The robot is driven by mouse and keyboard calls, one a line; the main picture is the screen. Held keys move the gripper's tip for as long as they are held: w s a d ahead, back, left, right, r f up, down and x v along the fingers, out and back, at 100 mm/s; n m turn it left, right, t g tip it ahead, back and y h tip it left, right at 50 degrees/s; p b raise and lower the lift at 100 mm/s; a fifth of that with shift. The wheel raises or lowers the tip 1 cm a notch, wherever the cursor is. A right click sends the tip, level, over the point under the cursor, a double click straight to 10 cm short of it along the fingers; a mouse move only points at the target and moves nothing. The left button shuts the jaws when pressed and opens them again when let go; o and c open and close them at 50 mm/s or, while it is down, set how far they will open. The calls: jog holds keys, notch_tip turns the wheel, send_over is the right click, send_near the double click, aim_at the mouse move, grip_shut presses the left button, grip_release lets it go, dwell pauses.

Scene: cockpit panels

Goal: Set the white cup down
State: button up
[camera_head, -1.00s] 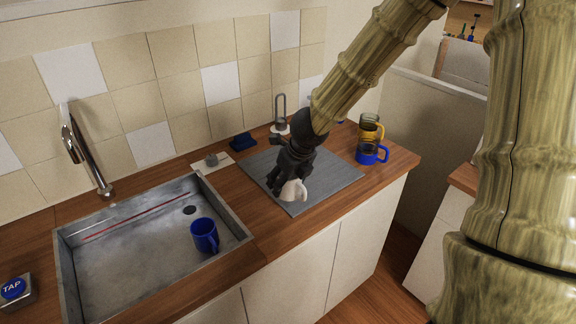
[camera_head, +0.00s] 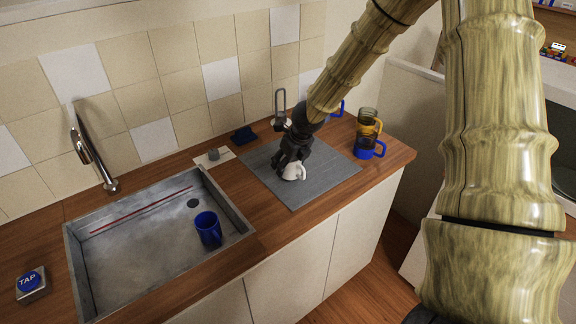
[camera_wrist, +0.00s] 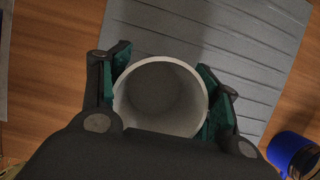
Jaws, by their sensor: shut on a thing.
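The white cup (camera_head: 294,172) is in my gripper (camera_head: 291,163), over the grey ribbed mat (camera_head: 322,190) on the wooden counter. In the wrist view the cup (camera_wrist: 160,97) shows its round open mouth toward the camera, and it looks empty. The two fingers of my gripper (camera_wrist: 160,92) are shut on opposite sides of it. The ribbed mat (camera_wrist: 225,50) lies beneath the cup. I cannot tell whether the cup's base touches the mat.
A sink (camera_head: 130,262) on the left holds a blue mug (camera_head: 208,229). The mat's front is clear.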

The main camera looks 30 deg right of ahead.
aim_at(298, 161)
jog(key=shift+f, duration=0.7)
jog(key=shift+f, duration=0.2)
jog(key=o, duration=1.1)
jog(key=shift+o, duration=0.2)
jog(key=shift+r, duration=0.15)
jog(key=shift+v, duration=6.05)
